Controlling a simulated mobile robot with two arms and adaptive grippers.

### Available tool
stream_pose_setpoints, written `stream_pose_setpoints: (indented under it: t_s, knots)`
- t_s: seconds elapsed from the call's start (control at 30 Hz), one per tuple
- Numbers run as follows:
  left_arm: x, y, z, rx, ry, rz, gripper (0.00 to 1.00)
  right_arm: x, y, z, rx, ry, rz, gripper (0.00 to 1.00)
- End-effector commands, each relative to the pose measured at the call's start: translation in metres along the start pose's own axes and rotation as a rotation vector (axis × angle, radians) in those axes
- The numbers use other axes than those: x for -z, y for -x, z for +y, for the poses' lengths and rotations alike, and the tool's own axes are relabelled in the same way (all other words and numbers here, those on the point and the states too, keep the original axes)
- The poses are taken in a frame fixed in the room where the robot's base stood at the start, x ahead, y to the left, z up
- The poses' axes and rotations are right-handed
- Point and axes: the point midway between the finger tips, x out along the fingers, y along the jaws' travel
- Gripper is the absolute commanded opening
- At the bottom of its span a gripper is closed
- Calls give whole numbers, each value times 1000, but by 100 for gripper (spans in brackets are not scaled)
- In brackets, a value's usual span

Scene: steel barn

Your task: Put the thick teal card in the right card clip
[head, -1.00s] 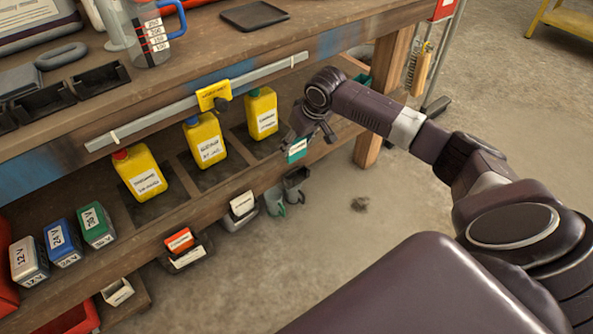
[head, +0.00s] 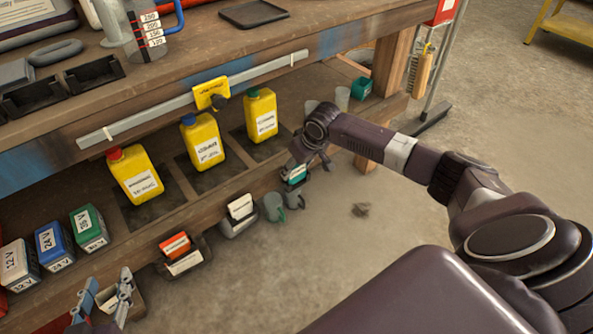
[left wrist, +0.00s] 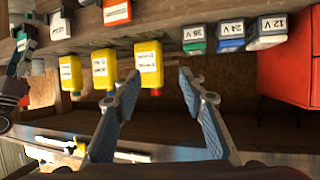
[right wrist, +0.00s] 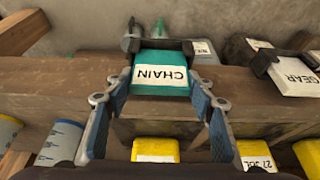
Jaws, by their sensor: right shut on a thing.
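The teal card (head: 297,174), labelled CHAIN, is at the front edge of the lower shelf, at the rightmost dark clip. In the right wrist view the card (right wrist: 160,79) is between the fingertips, with the dark clip (right wrist: 175,45) behind its far edge. Its far edge is partly hidden, so I cannot tell how deep it sits. My right gripper (right wrist: 158,85) is shut on the card; it also shows in the head view (head: 310,160). My left gripper (head: 103,300) is open and empty at the lower left; its spread fingers show in the left wrist view (left wrist: 158,78).
Clips left of it hold a white card (head: 240,206) and an orange card (head: 174,244). Grey mugs (head: 273,208) hang beside the right clip. Yellow jugs (head: 262,115) stand on the shelf behind. Battery packs (head: 88,228) are at left.

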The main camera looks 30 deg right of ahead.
Motion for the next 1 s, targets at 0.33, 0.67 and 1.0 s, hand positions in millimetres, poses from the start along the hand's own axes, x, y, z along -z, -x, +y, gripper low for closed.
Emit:
stream_pose_setpoints:
  t_s: [0.33, 0.67, 1.0]
  knots:
    - [15, -2, 2, -4, 0, 65, 38, -3, -7, 0, 0, 0, 0, 30]
    - [13, -2, 1, -3, 0, 57, 38, -3, -8, 0, 0, 0, 0, 67]
    - [15, -2, 1, -3, 0, 63, 38, -2, -5, 0, 0, 0, 1, 67]
